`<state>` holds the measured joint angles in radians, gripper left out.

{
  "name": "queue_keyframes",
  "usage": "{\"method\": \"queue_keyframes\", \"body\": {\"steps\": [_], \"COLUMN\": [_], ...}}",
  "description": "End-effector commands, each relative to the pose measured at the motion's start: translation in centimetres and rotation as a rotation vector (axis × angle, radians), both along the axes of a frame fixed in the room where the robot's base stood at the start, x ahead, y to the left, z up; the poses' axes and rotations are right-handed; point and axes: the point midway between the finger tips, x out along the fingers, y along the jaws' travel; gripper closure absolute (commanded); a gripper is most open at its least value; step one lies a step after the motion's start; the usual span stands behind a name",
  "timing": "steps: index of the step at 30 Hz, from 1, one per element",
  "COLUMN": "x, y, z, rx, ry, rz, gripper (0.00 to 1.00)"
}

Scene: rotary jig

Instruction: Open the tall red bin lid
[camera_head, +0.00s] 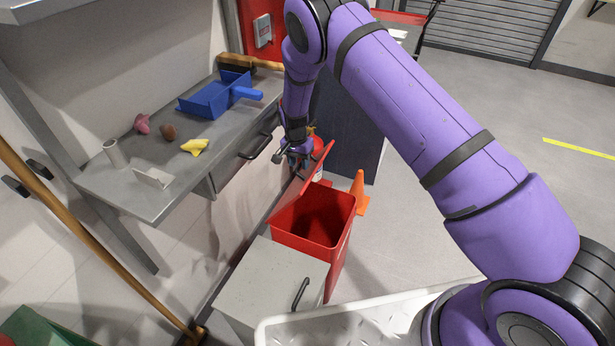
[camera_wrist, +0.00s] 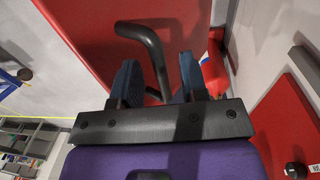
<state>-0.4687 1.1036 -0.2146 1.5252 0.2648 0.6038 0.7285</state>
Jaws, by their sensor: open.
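The tall red bin (camera_head: 337,243) stands beside a grey cabinet, its dark interior showing from above. Its red lid (camera_head: 309,172) is raised and tilted up at the bin's far left edge. My gripper (camera_head: 293,160) is at the lid's upper part, partly hidden by my wrist. In the wrist view the lid (camera_wrist: 90,35) is a large red panel with a bent dark handle (camera_wrist: 148,42). My gripper's blue fingers (camera_wrist: 159,82) are open, with the handle's bar between them. I cannot tell whether either finger touches it.
A grey cabinet (camera_head: 262,278) stands in front of the bin. A workbench (camera_head: 150,200) with a blue dustpan (camera_head: 218,97) is at the left. An orange cone (camera_head: 359,190) stands behind the bin. The floor (camera_head: 470,130) at the right is clear.

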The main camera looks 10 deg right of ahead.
Motion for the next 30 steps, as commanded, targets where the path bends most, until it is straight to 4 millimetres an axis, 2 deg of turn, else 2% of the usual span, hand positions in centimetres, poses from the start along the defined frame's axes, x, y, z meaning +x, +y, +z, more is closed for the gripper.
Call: {"method": "queue_keyframes", "body": {"steps": [4, 21, 27, 30], "x": [0.0, -12.0, -14.7, -15.5], "y": [0.3, -1.8, -2.2, -2.3], "z": [2.7, 3.4, 3.7, 3.7], "rx": [0.002, 0.0, 0.001, 0.001], "ry": [-0.002, 0.002, 0.001, 0.001], "rz": [0.003, 0.002, 0.002, 0.001], "gripper": [0.6, 0.6, 0.6, 0.6]}}
